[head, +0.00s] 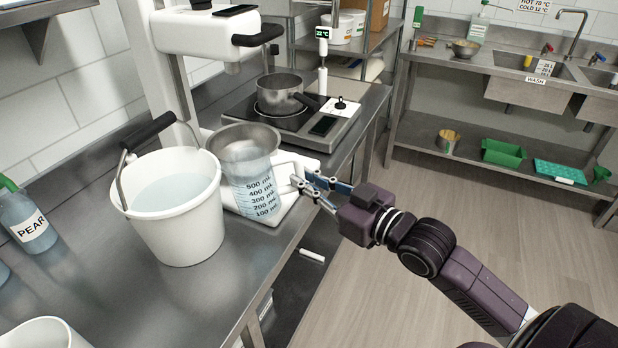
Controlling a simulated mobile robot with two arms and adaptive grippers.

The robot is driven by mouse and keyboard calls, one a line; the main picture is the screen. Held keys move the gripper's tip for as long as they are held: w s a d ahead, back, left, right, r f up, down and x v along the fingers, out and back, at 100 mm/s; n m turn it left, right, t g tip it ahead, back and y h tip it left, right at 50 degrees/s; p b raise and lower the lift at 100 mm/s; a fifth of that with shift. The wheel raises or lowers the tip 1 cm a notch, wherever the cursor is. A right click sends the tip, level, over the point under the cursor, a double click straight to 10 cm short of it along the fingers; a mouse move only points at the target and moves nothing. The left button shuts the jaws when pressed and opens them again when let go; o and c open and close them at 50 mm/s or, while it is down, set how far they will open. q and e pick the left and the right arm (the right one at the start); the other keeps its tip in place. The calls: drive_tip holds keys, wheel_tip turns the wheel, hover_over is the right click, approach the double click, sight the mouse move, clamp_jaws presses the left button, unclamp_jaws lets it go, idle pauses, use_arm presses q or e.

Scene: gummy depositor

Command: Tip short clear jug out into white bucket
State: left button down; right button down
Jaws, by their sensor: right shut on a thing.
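The clear jug (252,178) with a printed scale up to 500 ml stands upright at the front edge of the steel counter, on or just above a white base. It holds what looks like clear liquid. The white bucket (180,228) stands just left of it, with clear liquid inside and its black-gripped handle raised at the back. My right gripper (300,183) reaches in from the right and is shut on the jug's handle. My left gripper is not in view.
A bottle labelled PEAR (26,222) stands at the left. A pot (281,92) sits on a hob behind the jug. A white container (45,334) stands at bottom left. Bare counter (110,275) lies left of the bucket.

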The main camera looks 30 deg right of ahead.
drive_tip(key=shift+a+r, duration=0.1)
drive_tip(key=shift+r, duration=0.35)
drive_tip(key=shift+r+p, duration=0.1)
drive_tip(key=shift+p, duration=0.3)
drive_tip(key=shift+w+a+r+n+p, duration=0.2)
drive_tip(key=shift+r+n+p, duration=0.1)
drive_tip(key=shift+n+p, duration=0.15)
drive_tip(key=shift+a+r+g+h+p, duration=0.3)
drive_tip(key=shift+r+p, duration=0.15)
drive_tip(key=shift+p, duration=0.15)
drive_tip(key=shift+f, duration=0.2)
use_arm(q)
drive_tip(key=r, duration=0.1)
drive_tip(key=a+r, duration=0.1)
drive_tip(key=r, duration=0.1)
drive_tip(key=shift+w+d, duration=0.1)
